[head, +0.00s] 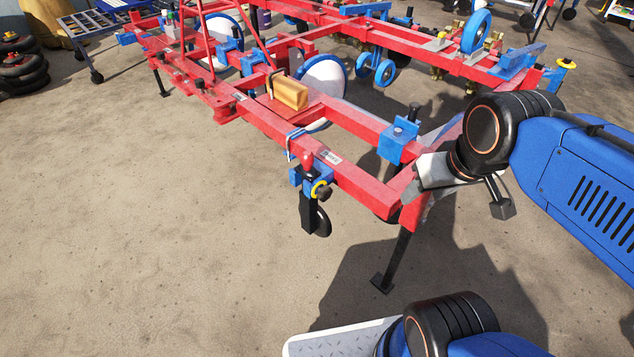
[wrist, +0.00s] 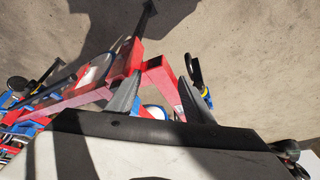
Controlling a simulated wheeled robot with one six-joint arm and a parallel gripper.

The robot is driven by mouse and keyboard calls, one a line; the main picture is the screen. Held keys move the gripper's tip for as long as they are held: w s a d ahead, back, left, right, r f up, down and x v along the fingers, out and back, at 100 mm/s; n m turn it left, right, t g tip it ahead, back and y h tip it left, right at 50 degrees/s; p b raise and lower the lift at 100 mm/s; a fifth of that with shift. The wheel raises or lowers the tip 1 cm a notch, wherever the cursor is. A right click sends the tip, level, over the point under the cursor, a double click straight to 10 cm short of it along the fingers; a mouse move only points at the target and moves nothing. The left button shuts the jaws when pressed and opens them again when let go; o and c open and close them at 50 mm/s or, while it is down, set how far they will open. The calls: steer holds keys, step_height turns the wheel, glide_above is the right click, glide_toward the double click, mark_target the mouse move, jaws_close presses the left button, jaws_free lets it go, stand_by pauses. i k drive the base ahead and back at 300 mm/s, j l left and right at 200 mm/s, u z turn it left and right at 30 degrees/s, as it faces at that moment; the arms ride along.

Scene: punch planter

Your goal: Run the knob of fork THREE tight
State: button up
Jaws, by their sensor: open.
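The nearest fork (head: 308,205) hangs from a blue clamp on the near red beam. A black knob (head: 325,193) with a yellow ring is on that clamp's right side. I cannot read any number, so I cannot tell which fork is THREE. My gripper (wrist: 160,79) is open and empty, its two grey fingers apart. In the head view it is right of this fork, by the red frame's near corner, partly hidden by my wrist. In the wrist view a black and yellow fitting, apparently this fork (wrist: 194,72), is just right of the right finger, apart from it.
The red frame (head: 262,122) spans the upper middle and bears more blue clamps (head: 398,140) and a tan block (head: 290,93). A black support leg (head: 394,260) stands under its near corner. Black weights (head: 22,72) stand far left. The concrete floor at left is clear.

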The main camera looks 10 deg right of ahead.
mark_target(324, 192)
steer(key=k+j, duration=0.2)
steer(key=k, duration=0.2)
steer(key=k+j, duration=0.2)
steer(key=k, duration=0.25)
steer(key=k+j, duration=0.2)
steer(key=k, duration=0.2)
steer(key=z, duration=0.05)
